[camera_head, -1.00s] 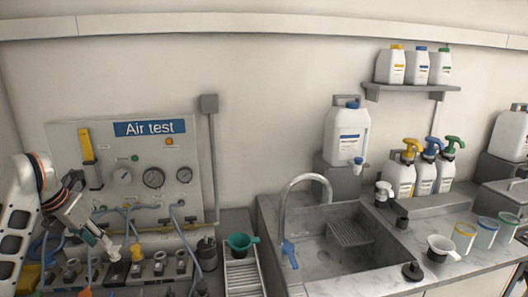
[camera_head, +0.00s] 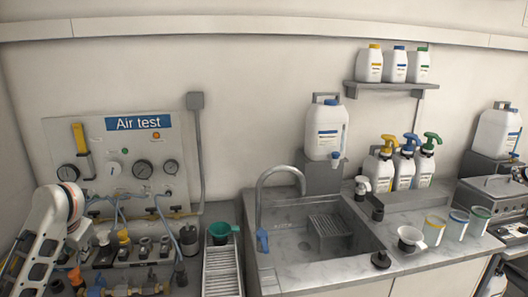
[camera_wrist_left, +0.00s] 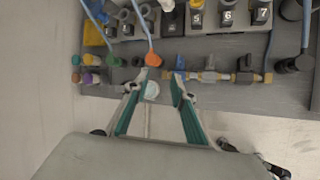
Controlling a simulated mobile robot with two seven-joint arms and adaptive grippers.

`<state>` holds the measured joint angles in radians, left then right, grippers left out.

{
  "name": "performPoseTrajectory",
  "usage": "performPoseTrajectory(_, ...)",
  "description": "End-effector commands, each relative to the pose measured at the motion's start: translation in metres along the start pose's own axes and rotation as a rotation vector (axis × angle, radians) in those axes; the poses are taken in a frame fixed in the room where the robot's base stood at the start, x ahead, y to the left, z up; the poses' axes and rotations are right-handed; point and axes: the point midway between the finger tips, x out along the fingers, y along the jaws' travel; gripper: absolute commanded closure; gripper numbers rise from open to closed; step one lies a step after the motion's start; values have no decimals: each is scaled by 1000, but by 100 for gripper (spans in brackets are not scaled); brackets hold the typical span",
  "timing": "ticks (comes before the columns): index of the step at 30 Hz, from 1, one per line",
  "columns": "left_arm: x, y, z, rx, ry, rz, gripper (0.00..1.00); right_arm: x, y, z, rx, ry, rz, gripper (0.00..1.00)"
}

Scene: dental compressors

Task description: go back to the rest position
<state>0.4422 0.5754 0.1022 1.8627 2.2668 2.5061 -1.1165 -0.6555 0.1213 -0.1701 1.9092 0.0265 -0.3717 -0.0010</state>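My left arm comes in from the left in the head view, and its wrist (camera_head: 72,200) is in front of the Air test panel (camera_head: 125,165). The gripper is mostly hidden in the head view. In the left wrist view, the left gripper (camera_wrist_left: 163,78) has two teal-padded fingers standing apart with nothing held between them. They point toward the front edge of the bench fixture, with a pale round part seen between the fingers lower down. My right gripper is not in view.
Numbered sockets, blue hoses and brass fittings (camera_wrist_left: 210,77) crowd the fixture. A green cup (camera_head: 222,230) stands by a ribbed drain tray (camera_head: 222,270). A sink (camera_head: 318,235), pump bottles (camera_head: 403,165) and small cups (camera_head: 458,222) are to the right.

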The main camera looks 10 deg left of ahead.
Motion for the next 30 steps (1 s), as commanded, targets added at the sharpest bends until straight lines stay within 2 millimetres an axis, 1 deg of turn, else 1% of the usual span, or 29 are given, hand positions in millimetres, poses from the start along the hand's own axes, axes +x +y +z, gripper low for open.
performPoseTrajectory(1,11,11,-8,15,7,97,75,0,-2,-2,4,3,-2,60)
performPoseTrajectory(3,20,31,-16,39,5,246,75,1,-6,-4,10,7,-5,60)
performPoseTrajectory(5,23,48,-22,70,0,377,75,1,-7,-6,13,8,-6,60)
performPoseTrajectory(7,20,64,-27,115,-14,529,75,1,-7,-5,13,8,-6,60)
performPoseTrajectory(9,13,77,-29,172,-34,676,75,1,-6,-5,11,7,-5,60)
performPoseTrajectory(12,-4,85,-28,272,-74,873,75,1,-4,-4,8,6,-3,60)
performPoseTrajectory(14,-17,84,-25,342,-104,986,75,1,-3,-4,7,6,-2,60)
performPoseTrajectory(16,-32,77,-20,435,-146,1107,75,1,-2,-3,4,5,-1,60)
performPoseTrajectory(17,-39,72,-18,478,-165,1156,75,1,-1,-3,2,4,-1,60)
performPoseTrajectory(20,-61,46,-8,635,-237,1305,75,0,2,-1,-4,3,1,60)
performPoseTrajectory(23,-79,6,0,815,-318,1430,75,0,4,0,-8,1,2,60)
performPoseTrajectory(24,-84,-12,2,891,-352,1471,75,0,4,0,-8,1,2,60)
performPoseTrajectory(26,-90,-44,5,1013,-405,1527,75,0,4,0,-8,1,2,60)
performPoseTrajectory(27,-92,-67,5,1097,-442,1556,75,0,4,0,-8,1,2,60)
performPoseTrajectory(29,-93,-103,2,1230,-497,1591,75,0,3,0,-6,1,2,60)
performPoseTrajectory(30,-92,-128,-1,1320,-533,1608,75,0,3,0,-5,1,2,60)
